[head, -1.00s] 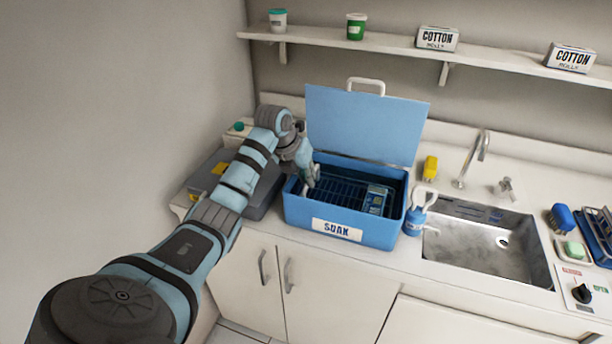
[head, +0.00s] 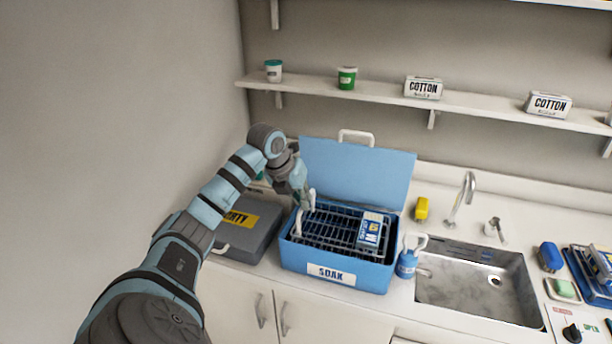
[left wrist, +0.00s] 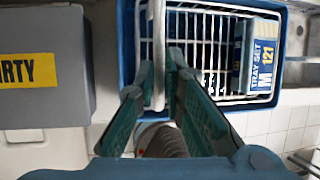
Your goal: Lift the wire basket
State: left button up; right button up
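The wire basket (head: 330,228) sits high in the open blue SOAK box (head: 290,258), its wire grid near the level of the box's rim. A blue and white cassette marked TRAY SET M 121 (left wrist: 260,55) lies at the basket's right side. My left gripper (head: 305,198) is at the basket's left end. In the left wrist view my left gripper (left wrist: 160,68) has its two fingers on either side of the basket's white handle (left wrist: 158,40) and looks shut on it. My right gripper is not in view.
The box's blue lid (head: 357,175) stands open behind. A grey case marked DIRTY (head: 240,240) is close on the left. A blue spray bottle (head: 406,264) and the sink (head: 470,275) are on the right. A shelf (head: 380,98) runs above.

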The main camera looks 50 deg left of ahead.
pick_arm(q)
jog(key=o, duration=0.4)
jog(key=shift+s, duration=0.1)
jog(key=shift+c, duration=0.2)
jog(key=v, duration=1.2)
jog(key=shift+f, duration=0.1)
